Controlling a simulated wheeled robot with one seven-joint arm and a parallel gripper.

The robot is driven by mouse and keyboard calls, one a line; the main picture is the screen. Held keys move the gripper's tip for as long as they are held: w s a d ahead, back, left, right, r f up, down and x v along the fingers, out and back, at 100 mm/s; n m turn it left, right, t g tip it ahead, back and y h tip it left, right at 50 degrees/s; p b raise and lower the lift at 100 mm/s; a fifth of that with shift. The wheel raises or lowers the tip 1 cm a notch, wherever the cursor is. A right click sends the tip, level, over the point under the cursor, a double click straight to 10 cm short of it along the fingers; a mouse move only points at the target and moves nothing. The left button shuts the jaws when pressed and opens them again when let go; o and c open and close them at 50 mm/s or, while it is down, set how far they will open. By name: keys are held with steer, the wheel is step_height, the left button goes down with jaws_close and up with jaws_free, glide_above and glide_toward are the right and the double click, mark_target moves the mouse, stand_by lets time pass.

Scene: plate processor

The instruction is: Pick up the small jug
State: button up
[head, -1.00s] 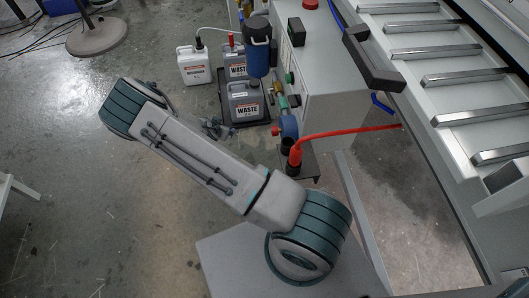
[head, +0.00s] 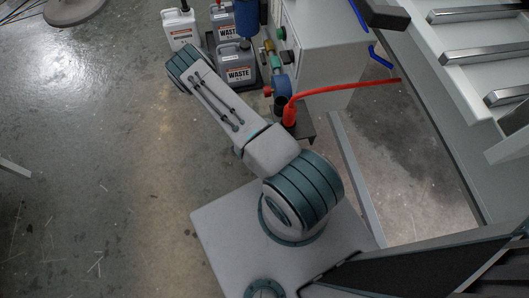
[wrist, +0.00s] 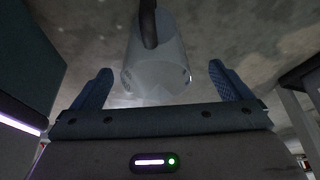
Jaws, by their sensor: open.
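The small jug (wrist: 157,75) is a pale, translucent vessel with a dark upright handle, seen in the wrist view. My gripper (wrist: 160,72) is open, with one blue finger at the left of the jug and one at the right. There are gaps between the jug and both fingers. I cannot tell how deep between the fingers the jug sits. In the head view my arm hides the gripper, and I cannot make out the jug there.
In the head view, a white canister (head: 180,30) and grey waste containers (head: 237,68) stand on the floor beyond my arm. A grey cabinet (head: 325,45) with a red hose (head: 345,88) is to their right. Open floor (head: 90,140) lies at the left.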

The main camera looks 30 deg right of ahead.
steer(key=b+x, duration=0.2)
steer(key=x, duration=0.3)
steer(key=shift+s+f, duration=0.2)
steer(key=shift+f, duration=0.2)
steer(key=shift+r, duration=0.1)
steer(key=c, duration=1.2)
steer(key=shift+r, duration=0.1)
